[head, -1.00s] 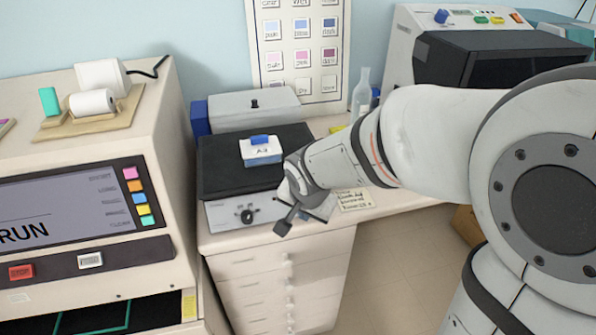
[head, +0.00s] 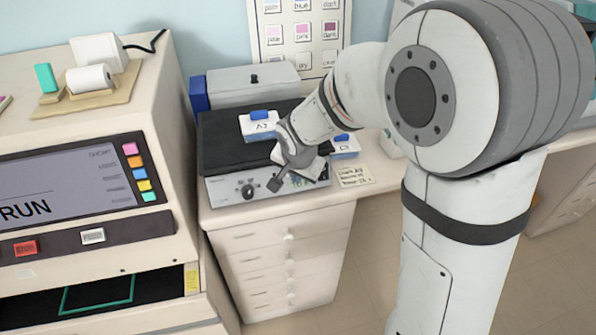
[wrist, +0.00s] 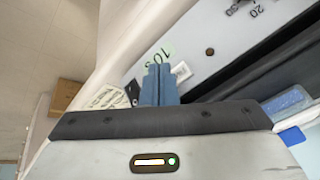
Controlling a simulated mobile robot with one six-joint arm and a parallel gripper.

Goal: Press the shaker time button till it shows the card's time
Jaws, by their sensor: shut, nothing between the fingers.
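The shaker has a black top (head: 222,147) and a grey front panel (head: 222,190) with a dark knob (head: 247,191). My gripper (head: 274,184) is shut and empty in front of the panel, right of the knob. In the wrist view its blue fingers (wrist: 158,84) lie over the panel (wrist: 215,72). A green display (wrist: 163,52) reading about "10" is partly covered by the fingers. A pale button (wrist: 181,71) is beside the fingertips; contact cannot be told. The handwritten card (head: 355,176) lies on the bench right of the shaker; its writing is too small to read.
A blue-and-white box (head: 259,127) sits on the shaker top, and another (head: 345,147) stands right of it. A large machine (head: 160,215) with a RUN screen stands close on the left. A grey case (head: 250,84) stands behind.

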